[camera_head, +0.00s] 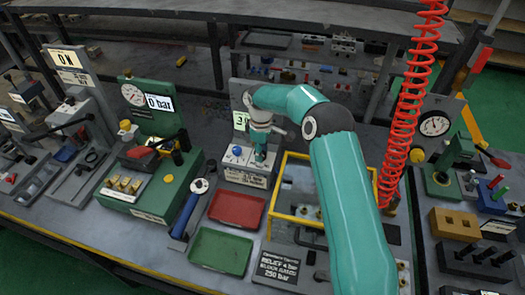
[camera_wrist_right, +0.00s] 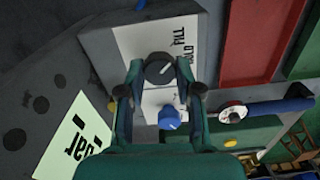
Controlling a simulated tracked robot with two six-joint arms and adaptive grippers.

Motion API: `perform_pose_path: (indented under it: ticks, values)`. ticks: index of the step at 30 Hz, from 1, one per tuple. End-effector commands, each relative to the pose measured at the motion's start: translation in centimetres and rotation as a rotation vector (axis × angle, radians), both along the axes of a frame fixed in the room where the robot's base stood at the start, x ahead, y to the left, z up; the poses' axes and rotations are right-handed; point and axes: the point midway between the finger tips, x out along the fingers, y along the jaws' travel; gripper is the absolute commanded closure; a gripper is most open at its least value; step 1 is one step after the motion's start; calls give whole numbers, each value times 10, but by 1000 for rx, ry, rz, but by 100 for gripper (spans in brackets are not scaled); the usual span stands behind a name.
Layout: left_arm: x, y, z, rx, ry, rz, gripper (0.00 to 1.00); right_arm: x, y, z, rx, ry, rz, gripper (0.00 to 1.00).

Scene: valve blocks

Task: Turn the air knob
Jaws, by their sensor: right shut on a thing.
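A black round knob (camera_wrist_right: 159,69) with a white mark sits on a grey block (camera_wrist_right: 120,45), beside lettering that reads FILL and HOLD. My right gripper (camera_wrist_right: 160,72) has a fingertip on each side of this knob and is shut on it. A blue knob (camera_wrist_right: 170,117) stands beside it on the white plate, between the finger linkages but behind the tips. In the head view my right gripper (camera_head: 260,155) reaches down onto the block's white front part (camera_head: 240,178), and the blue knob (camera_head: 237,150) shows to its left. The black knob is hidden there. My left gripper is not in view.
A red tray (camera_head: 237,208) and a green tray (camera_head: 220,250) lie in front of the block. A yellow-framed fixture (camera_head: 270,212) stands to the right, close to my arm. A coiled red hose (camera_head: 405,125) hangs right of my arm. A green gauge station (camera_head: 160,185) is left.

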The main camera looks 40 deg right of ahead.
Motion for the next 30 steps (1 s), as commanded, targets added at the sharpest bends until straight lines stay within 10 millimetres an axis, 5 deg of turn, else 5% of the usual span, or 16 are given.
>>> perform_pose_path:
  ticks: [14,30]
  values:
    - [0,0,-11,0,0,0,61,0,-3,-1,-3,-6,-104,100]
    - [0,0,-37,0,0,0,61,1,-3,0,-3,-7,-531,100]
